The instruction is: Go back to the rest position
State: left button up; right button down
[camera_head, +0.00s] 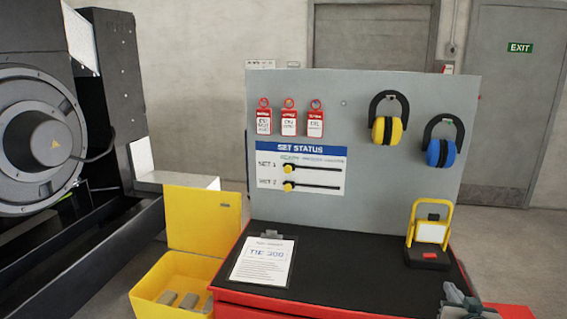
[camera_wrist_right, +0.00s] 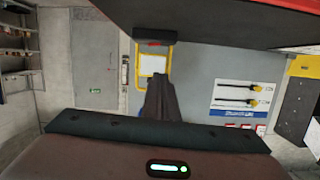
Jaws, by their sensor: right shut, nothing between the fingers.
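My right gripper (camera_head: 458,296) shows at the lower right of the head view, in front of the bench's right end and partly cut off by the frame edge. In the right wrist view its fingers (camera_wrist_right: 160,100) are together, with nothing between them. That view is turned upside down, with the bench edge at the top. My left gripper is in neither view.
A red bench with a black top (camera_head: 335,270) holds a clipboard (camera_head: 264,261) and a yellow-framed work lamp (camera_head: 430,236). A grey board (camera_head: 365,150) behind carries tags, sliders and ear defenders. An open yellow box (camera_head: 175,280) stands left; a black genset (camera_head: 60,130) is beyond it.

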jog(key=s+a+f+n+g+y, duration=0.1)
jog(key=s+a+f+g, duration=0.2)
jog(key=s+a+f, duration=0.45)
jog(key=s+a+f+n+g+y, duration=0.1)
jog(key=s+a+f+n+g, duration=0.1)
jog(key=s+a+f, duration=0.5)
jog(key=s+a+f+n+g, duration=0.1)
jog(key=s+a+f+g, duration=0.15)
jog(key=s, duration=0.75)
jog(key=s+a+f+g+y, duration=0.1)
jog(key=s+a+g, duration=0.15)
jog(key=s, duration=0.65)
jog(key=s+a+f+n+g, duration=0.1)
jog(key=s+a+f, duration=0.15)
jog(key=s, duration=0.75)
notch_tip(320, 180, down, 29)
jog(key=s+a+g, duration=0.1)
jog(key=s+g, duration=0.1)
jog(key=s+d+f+b, duration=0.1)
jog(key=s+d+f, duration=0.2)
jog(key=s+f, duration=1.4)
jog(key=shift+s+f+n+g, duration=0.2)
jog(key=shift+f+n+g, duration=0.1)
jog(key=shift+f+g, duration=0.15)
